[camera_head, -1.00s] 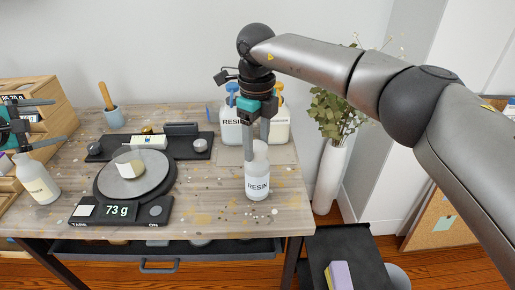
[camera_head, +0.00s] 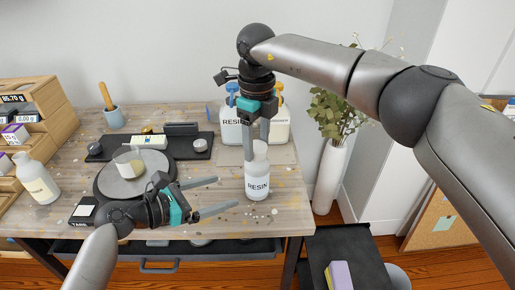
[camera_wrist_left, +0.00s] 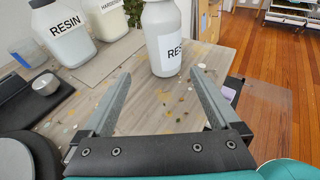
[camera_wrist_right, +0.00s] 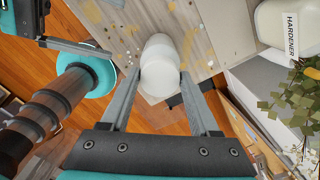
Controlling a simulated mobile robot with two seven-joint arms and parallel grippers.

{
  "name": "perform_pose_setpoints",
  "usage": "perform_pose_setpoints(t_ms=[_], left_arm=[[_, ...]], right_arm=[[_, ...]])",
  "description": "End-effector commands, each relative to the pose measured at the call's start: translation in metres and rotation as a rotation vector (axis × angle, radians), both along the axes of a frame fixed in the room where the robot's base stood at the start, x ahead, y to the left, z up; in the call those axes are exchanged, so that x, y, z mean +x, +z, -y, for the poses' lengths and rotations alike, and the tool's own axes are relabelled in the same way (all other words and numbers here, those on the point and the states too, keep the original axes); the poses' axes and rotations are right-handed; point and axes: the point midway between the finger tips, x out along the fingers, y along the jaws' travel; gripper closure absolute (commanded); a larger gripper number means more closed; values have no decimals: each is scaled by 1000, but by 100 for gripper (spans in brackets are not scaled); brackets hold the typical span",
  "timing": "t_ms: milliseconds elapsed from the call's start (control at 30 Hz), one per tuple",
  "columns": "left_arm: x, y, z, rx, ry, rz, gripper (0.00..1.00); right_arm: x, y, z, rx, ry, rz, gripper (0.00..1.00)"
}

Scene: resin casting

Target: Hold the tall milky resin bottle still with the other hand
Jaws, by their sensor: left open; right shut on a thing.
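The tall milky resin bottle (camera_head: 257,187), white with a RESIN label, stands upright near the table's front right edge. My right gripper (camera_head: 257,148) comes down from above and is shut on its upper part; in the right wrist view the bottle (camera_wrist_right: 160,72) sits between the fingers. My left gripper (camera_head: 226,194) is open and empty, low over the table to the left of the bottle, fingers pointing at it. In the left wrist view the bottle (camera_wrist_left: 163,45) stands just beyond and between the open fingertips, apart from them.
The scale (camera_head: 83,213) with a cup (camera_head: 129,162) on its plate is partly hidden by my left arm. Larger resin (camera_head: 231,127) and hardener (camera_head: 283,125) jugs stand behind the bottle. Another white bottle (camera_head: 38,184) stands at the far left. A vase (camera_head: 331,177) is right of the table.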

Motion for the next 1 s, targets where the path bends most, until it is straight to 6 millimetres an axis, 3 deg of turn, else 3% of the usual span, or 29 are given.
perform_pose_setpoints(t_ms=[167, 700, 1000], left_arm=[[-2, -6, 12, -15, -6, -25, 4], [38, -27, 68, -13, -4, -23, 4], [49, -34, 85, -11, -5, -23, 4]], right_arm=[[0, 0, 0, 0, 1, 0, 69], [0, 0, 0, 1, 1, -1, 69], [0, 0, 0, 1, 1, -1, 69]])
